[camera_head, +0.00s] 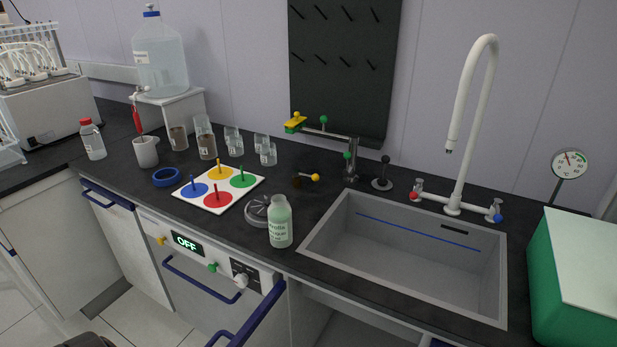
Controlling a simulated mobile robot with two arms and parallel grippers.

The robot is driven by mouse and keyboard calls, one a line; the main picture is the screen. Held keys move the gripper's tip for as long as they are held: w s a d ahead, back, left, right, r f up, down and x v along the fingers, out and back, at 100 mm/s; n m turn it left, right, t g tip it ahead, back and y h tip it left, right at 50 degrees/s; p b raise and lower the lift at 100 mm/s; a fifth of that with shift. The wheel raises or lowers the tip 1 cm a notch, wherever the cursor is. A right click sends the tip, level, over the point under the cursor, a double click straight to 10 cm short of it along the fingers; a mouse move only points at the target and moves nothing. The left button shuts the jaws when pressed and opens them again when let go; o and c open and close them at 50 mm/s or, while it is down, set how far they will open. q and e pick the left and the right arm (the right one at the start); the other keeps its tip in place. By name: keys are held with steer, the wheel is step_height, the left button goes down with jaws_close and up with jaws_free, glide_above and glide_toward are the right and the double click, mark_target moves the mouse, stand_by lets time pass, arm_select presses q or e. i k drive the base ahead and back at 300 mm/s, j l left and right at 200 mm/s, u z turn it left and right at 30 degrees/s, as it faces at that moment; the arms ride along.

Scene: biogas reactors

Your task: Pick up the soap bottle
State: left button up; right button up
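A small clear bottle of pale green liquid (280,226) stands upright at the front edge of the dark counter, just left of the sink. It has a white label that is too blurred to read fully, and it looks like the soap bottle. It shows no cap. A second bottle with a red cap (92,140) stands upright at the far left of the counter. Neither of my grippers can be made out in the head view.
A round grey strainer-like piece (257,210) lies close behind the green bottle. A white board with coloured discs and pegs (232,203) lies to its left. The sink (345,222) is empty, with a white tap (463,150) behind. A green box (575,280) stands at right.

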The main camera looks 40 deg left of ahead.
mark_target(279, 212)
steer(key=u, duration=1.35)
steer(key=k+j+u, duration=0.2)
steer(key=i, duration=0.1)
